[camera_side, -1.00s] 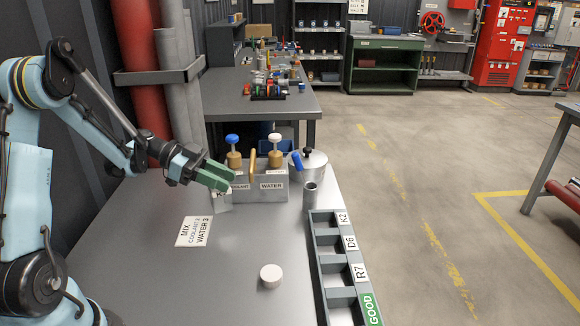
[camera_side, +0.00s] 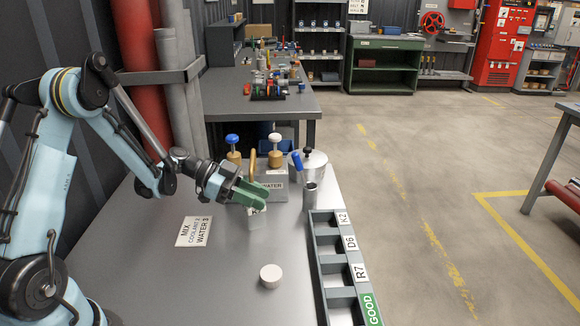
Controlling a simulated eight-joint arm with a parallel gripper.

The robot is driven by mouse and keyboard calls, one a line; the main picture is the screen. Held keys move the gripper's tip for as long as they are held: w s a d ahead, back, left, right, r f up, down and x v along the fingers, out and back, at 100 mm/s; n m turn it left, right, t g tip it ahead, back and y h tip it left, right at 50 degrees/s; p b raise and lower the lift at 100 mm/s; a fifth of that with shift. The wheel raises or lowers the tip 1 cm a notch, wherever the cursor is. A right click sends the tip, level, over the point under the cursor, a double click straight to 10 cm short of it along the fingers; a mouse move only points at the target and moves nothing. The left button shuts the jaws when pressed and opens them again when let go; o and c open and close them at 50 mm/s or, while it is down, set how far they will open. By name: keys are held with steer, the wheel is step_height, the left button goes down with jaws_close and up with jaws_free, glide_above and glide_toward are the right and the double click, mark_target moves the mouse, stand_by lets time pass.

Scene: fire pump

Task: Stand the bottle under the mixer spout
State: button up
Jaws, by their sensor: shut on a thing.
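The bottle (camera_side: 257,218) is a small pale container under my green fingers, in front of the grey mixer box (camera_side: 278,188). My gripper (camera_side: 260,202) is shut on its top. The bottle looks upright; I cannot tell whether its base touches the table. The mixer has a blue-topped knob (camera_side: 232,140), a white-topped knob (camera_side: 276,140) and a brass spout (camera_side: 252,160) between them. My fingers hide the spout's lower end and part of the mixer's front. The bottle appears on the near side of the spout.
A divided rack (camera_side: 324,262) lines the right edge. A white cap (camera_side: 270,275) and a MIX card (camera_side: 194,231) lie on the otherwise clear near table (camera_side: 180,285).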

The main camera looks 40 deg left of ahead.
steer(key=o, duration=1)
steer(key=shift+o, duration=0.2)
steer(key=v, duration=1.2)
steer(key=s+d+r+n+y, duration=0.1)
steer(key=s+d+n+y, duration=0.3)
steer(key=d, duration=0.3)
steer(key=s+d+r+n+y, duration=0.2)
steer(key=s+d+n+y, duration=0.2)
steer(key=d+n+y, duration=0.3)
steer(key=shift+d+r, duration=0.2)
steer(key=shift+d, duration=0.05)
steer(key=shift+w, duration=0.1)
